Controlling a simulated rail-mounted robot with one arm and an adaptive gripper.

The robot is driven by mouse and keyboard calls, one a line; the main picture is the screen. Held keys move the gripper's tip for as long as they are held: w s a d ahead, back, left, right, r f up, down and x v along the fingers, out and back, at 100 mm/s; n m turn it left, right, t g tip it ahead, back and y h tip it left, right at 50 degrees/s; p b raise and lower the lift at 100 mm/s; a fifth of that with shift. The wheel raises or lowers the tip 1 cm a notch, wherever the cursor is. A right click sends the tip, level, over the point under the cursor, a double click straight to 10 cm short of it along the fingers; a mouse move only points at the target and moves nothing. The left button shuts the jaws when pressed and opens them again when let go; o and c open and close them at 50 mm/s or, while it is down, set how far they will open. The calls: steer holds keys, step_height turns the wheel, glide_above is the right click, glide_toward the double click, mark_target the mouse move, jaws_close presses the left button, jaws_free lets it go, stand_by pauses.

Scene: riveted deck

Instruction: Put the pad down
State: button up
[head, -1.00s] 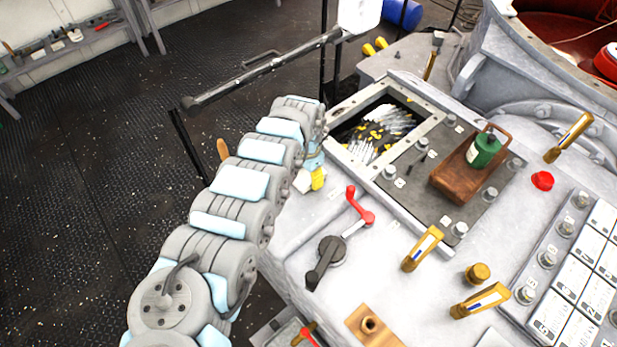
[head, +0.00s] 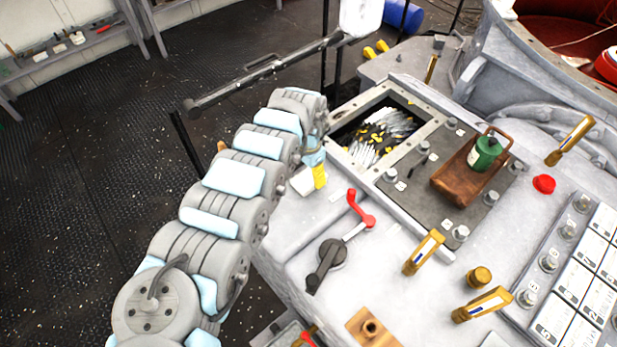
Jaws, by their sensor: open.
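A small whitish block, which looks like the pad (head: 302,182), lies on the pale grey deck top near its left edge, partly hidden behind my arm. My gripper (head: 318,178) points down just to the right of it, with a yellow part showing at its end. The gripper is open. The fingers are small and partly hidden, so I cannot tell whether they still touch the pad.
An open hatch (head: 347,136) with silver and yellow items inside lies behind the gripper. A red-handled crank (head: 361,209) stands in front. A wooden tray (head: 449,187) holds a green can (head: 485,153) to the right. A dark rail (head: 262,75) runs behind my arm.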

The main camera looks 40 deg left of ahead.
mark_target(309, 178)
step_height(309, 178, up, 9)
steer(key=b, duration=0.1)
stand_by(0.4)
steer(key=shift+w, duration=0.1)
stand_by(0.3)
